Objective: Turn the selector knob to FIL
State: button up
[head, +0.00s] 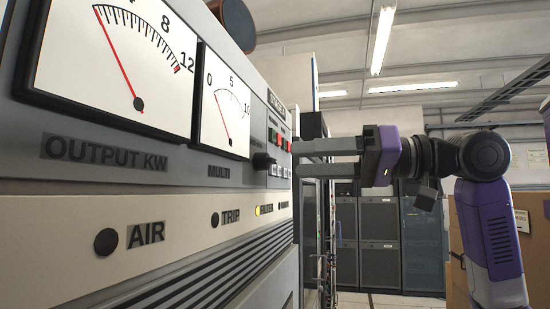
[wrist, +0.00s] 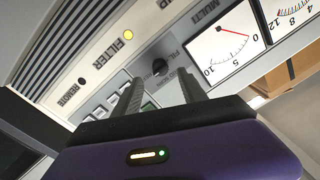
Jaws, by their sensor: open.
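In the head view the knob (head: 264,161) sticks out from the panel, seen from the side. My gripper (head: 298,159) reaches in from the right, its two fingers apart and pointing at the panel. In the wrist view my gripper (wrist: 162,88) has its fingertips on either side of the knob's line, seemingly short of it, with nothing between them.
The MULTI meter (wrist: 222,45) and OUTPUT KW meter (head: 120,60) are beside the knob. The FILTER lamp (wrist: 129,35) is lit yellow; the AIR lamp (head: 106,242) is dark. Pale square buttons (head: 280,170) and red and green lamps (head: 283,142) crowd the panel's far end.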

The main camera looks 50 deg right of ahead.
aim_at(275, 162)
jog(key=p+x, duration=0.1)
jog(key=x, duration=0.4)
jog(key=shift+w+a, duration=0.15)
jog(key=shift+w, duration=0.15)
jog(key=shift+c, duration=0.3)
grip_shut()
